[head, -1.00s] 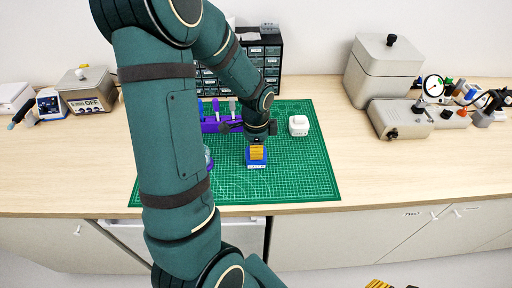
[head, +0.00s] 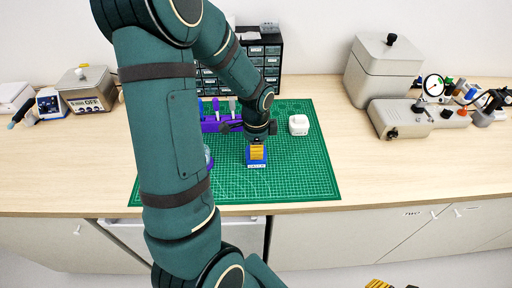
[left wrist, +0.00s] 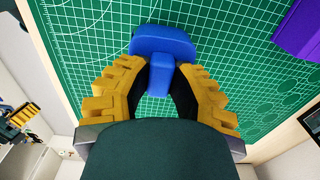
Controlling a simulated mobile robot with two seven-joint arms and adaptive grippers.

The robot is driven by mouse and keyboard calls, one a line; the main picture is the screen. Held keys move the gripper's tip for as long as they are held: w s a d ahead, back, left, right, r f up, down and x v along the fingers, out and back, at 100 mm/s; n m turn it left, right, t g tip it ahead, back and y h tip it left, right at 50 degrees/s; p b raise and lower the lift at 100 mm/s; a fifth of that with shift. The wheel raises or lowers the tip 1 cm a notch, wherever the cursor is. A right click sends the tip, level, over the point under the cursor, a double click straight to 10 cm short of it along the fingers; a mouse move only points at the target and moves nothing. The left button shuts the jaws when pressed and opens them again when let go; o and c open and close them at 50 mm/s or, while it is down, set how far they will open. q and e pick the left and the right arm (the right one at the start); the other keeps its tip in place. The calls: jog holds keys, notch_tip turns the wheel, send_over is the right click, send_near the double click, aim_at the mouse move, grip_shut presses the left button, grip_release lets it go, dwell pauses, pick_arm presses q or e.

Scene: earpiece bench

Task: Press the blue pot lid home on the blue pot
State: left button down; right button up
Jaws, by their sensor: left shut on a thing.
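My left gripper (head: 257,153) points down over the green mat, its yellow fingers closed around the blue knob (left wrist: 160,73) of the blue pot lid. The lid (left wrist: 163,40) shows as a wide, rounded blue slab in the left wrist view. In the head view, blue shows around and below the fingers, with a pale label strip low on its front, apparently the blue pot (head: 257,162). The fingers hide the joint between lid and pot, so I cannot tell whether it is closed. Part of my right gripper (head: 378,284) shows at the bottom edge; its fingertips are cut off.
A white box (head: 299,125) stands right of the pot on the green mat (head: 310,175). A purple rack (head: 210,124) with upright tools is to the left. A drawer cabinet (head: 265,65) stands behind. The mat's front right is clear.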

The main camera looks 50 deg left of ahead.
pick_arm(q)
jog(key=shift+f, duration=0.1)
jog(key=c, duration=0.7)
grip_release()
jog(key=shift+c, duration=0.2)
jog(key=shift+r, duration=0.2)
notch_tip(320, 180, up, 12)
jog(key=shift+f, duration=0.15)
